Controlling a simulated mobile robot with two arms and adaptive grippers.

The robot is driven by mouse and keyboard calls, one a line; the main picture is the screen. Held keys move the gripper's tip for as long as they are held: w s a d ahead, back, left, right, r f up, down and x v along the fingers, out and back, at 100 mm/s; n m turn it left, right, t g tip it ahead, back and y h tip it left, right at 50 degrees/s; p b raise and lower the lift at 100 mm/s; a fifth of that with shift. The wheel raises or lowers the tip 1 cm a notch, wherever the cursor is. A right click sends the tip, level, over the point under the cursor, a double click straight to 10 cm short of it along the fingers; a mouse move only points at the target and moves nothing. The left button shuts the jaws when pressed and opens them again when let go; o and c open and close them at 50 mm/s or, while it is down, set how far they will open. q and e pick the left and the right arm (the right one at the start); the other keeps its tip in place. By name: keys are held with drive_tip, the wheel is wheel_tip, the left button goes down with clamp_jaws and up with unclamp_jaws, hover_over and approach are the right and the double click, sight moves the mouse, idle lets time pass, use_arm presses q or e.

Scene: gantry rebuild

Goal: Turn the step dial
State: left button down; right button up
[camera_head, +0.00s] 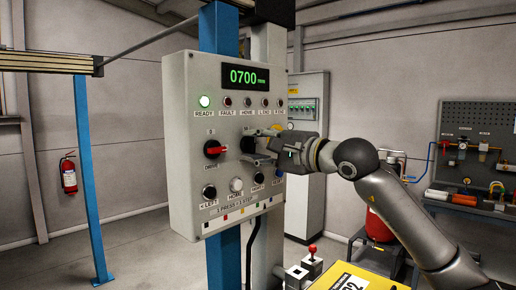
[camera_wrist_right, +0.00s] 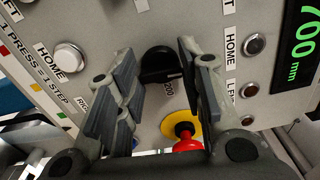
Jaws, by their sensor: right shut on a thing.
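The step dial is a black round knob on the grey control panel (camera_head: 182,150). In the right wrist view the black dial (camera_wrist_right: 159,64) sits between the two fingers of my right gripper (camera_wrist_right: 165,75), which is shut on it. A label partly reading "00" shows beside the dial. In the head view my right gripper (camera_head: 262,145) reaches the panel from the right and hides most of the dial. The display (camera_head: 246,77) reads 0700 mm. My left gripper is in neither view.
A red drive switch (camera_head: 215,149) is left of my gripper on the panel. A red emergency stop on a yellow ring (camera_wrist_right: 187,132) is close to my fingers. A white HOME button (camera_head: 236,184) is below. A yellow box (camera_head: 355,280) stands at the front.

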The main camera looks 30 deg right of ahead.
drive_tip(key=shift+n, duration=0.5)
drive_tip(key=o, duration=1)
drive_tip(key=shift+v, duration=6)
